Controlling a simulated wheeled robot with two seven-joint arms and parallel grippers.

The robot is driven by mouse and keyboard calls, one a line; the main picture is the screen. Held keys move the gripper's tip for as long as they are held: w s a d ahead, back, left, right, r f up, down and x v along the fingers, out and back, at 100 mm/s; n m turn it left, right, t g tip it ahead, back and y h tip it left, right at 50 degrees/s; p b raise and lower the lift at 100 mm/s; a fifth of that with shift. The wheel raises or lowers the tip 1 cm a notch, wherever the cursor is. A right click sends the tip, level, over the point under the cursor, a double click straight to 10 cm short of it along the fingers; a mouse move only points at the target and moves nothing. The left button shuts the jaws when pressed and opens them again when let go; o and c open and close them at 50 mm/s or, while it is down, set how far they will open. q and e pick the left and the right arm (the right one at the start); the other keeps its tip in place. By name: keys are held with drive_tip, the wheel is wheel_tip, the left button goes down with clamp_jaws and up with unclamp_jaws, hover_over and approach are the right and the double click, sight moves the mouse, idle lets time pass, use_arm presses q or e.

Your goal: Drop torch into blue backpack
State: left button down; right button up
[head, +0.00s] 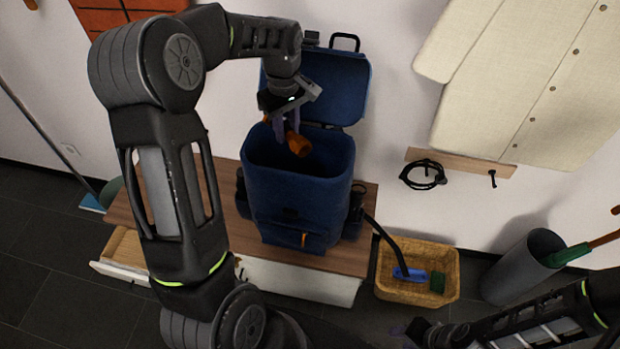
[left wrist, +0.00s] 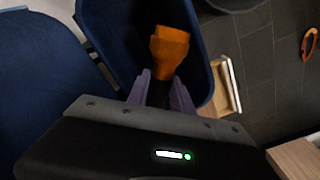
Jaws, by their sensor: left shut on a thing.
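The blue backpack (head: 300,195) stands upright on a wooden bench, its top open and its lid (head: 335,85) folded back against the wall. My left gripper (head: 285,128) is over the backpack's opening, shut on an orange and dark torch (head: 299,145). In the left wrist view the torch (left wrist: 170,48) sticks out from between the purple fingers (left wrist: 160,92), its wide orange head inside the outline of the backpack's opening (left wrist: 203,85). Whether the torch touches the backpack cannot be told. My right gripper (head: 408,332) is low at the bottom right, apart from the backpack; its finger state is unclear.
The bench (head: 360,225) has an open drawer (head: 122,255) at its left. A wicker basket (head: 425,262) holds a blue-and-green brush. A grey bin (head: 520,265) stands at the right. A cream coat (head: 540,80) and a black cable (head: 423,174) hang on the wall.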

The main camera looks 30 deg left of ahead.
use_arm(q)
drive_tip(key=shift+f+b, duration=1.05)
drive_tip(key=shift+f, duration=0.8)
drive_tip(key=c, duration=1.1)
unclamp_jaws()
drive_tip(key=shift+o, duration=0.2)
wheel_tip(320, 180, up, 8)
drive_tip(key=shift+f, duration=0.1)
